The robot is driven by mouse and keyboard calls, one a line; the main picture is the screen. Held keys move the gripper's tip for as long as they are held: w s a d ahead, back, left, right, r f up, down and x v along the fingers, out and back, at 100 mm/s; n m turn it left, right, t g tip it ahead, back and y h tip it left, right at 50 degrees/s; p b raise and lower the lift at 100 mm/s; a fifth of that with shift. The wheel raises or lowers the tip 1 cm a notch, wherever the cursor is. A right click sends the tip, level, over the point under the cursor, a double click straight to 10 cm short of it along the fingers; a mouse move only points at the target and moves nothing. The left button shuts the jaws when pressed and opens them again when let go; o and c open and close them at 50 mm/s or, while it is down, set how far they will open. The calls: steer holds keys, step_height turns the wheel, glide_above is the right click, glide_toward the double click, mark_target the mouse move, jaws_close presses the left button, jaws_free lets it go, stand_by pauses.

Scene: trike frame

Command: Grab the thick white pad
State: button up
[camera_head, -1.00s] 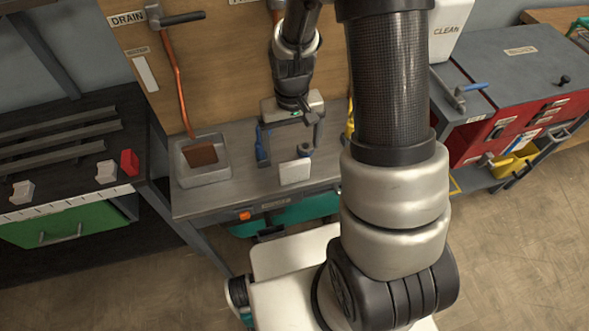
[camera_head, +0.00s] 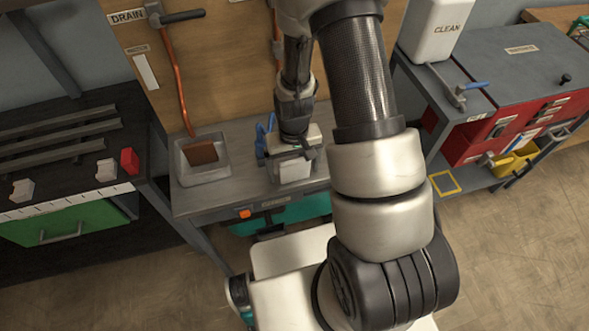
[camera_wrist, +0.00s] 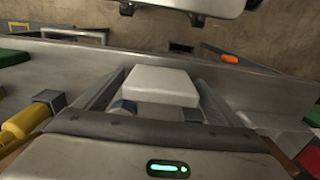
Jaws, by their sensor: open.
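The thick white pad (camera_head: 295,171) stands on the grey bench, partly hidden behind my gripper in the head view. In the wrist view the pad (camera_wrist: 160,86) shows as a pale block between my two fingers. My gripper (camera_head: 291,157) is low over the bench, open, with a finger on either side of the pad. In the wrist view gaps show between the pad and both fingers of my gripper (camera_wrist: 160,92). The lower part of the pad is hidden by the gripper body there.
A blue tool (camera_head: 265,138) stands close to the left of my gripper. A yellow item (camera_wrist: 25,122) lies at the left of the wrist view. Bare bench (camera_head: 235,175) lies between tray and pad.

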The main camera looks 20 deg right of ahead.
steer(key=shift+c, duration=0.4)
steer(key=c, duration=1)
steer(key=shift+c, duration=0.2)
